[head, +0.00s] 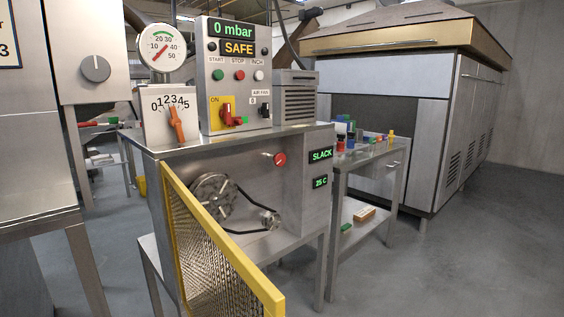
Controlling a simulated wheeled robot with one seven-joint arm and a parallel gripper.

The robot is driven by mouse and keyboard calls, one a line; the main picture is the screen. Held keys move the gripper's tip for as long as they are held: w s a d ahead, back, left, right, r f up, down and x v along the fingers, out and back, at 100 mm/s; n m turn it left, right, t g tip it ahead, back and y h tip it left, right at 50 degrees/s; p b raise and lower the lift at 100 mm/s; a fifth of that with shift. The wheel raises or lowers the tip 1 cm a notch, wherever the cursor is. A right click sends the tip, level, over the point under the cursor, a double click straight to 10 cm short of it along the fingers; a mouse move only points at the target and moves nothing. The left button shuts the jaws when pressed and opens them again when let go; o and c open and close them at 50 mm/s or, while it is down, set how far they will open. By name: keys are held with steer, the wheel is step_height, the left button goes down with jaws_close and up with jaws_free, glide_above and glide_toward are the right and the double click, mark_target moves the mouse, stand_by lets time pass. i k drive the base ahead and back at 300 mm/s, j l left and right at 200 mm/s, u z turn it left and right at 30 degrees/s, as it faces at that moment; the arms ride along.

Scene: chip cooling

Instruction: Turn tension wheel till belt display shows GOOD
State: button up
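A small red round wheel (280,159), which appears to be the tension wheel, sits on the panel beside the belt opening of the steel machine. The belt display (321,155) to its right reads SLACK in green. A second display (321,183) below it reads 25 C. The black belt (243,231) runs from a large pulley (213,199) to a small pulley (270,220) and hangs in a sagging curve. My gripper is not in view.
A yellow-framed mesh guard (222,262) stands swung open towards me, left of the pulleys. A control box (238,75) on top reads 0 mbar and SAFE. A side table (372,155) with small items stands to the right. The floor (470,255) at right is clear.

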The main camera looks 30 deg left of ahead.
mark_target(280, 160)
steer(key=i+l+u, duration=0.15)
steer(key=i, duration=2.5)
steer(key=u, duration=0.35)
steer(key=i+u, duration=0.15)
steer(key=u, duration=0.25)
steer(key=l+u, duration=0.1)
steer(key=u, duration=0.25)
steer(key=i, duration=0.05)
